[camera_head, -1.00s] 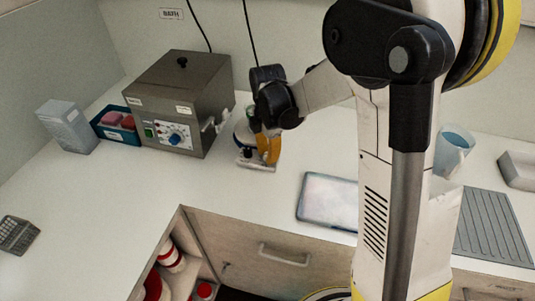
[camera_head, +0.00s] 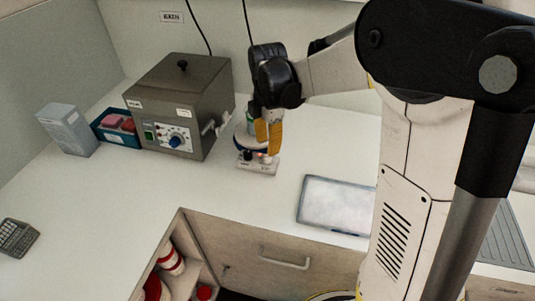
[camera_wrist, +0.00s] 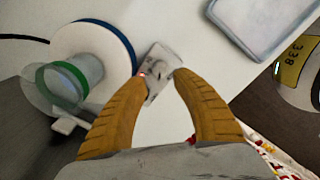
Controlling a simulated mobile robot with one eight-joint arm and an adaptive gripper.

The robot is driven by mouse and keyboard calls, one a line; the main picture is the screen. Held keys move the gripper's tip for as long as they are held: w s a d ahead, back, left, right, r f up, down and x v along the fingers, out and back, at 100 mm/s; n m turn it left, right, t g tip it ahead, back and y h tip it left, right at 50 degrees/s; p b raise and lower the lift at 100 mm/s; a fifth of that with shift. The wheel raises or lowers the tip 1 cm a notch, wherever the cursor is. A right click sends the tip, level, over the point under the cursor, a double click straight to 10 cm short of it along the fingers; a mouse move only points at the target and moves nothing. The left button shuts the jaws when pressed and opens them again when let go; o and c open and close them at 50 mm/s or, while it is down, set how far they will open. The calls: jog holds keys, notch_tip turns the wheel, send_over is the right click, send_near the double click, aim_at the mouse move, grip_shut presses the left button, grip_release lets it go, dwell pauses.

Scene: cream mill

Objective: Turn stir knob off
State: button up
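The stirrer (camera_head: 258,168) is a small white unit on the counter with a round, blue-rimmed plate and a front control panel. A dark knob (camera_head: 247,155) shows at the panel's left. A clear vessel with a green band (camera_wrist: 62,85) stands on the plate. My gripper (camera_head: 268,150) is above the panel, yellow fingers pointing down. Its fingertips are apart with nothing held; contact with the knob cannot be told.
A grey metal bath (camera_head: 180,95) with a blue dial and side tap stands left of the stirrer. A blue tray (camera_head: 118,140) with pink items and a white box (camera_head: 68,130) are further left. A tablet-like panel (camera_head: 335,205) lies right.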

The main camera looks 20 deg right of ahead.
aim_at(268, 157)
notch_tip(268, 157, up, 6)
jog(key=shift+r, duration=0.15)
dwell(0.5)
jog(key=s+r+m+t, duration=0.2)
jog(key=s+m+t, duration=0.5)
jog(key=s+m, duration=1.1)
jog(key=shift+r+m, duration=0.15)
jog(key=shift+m, duration=1.05)
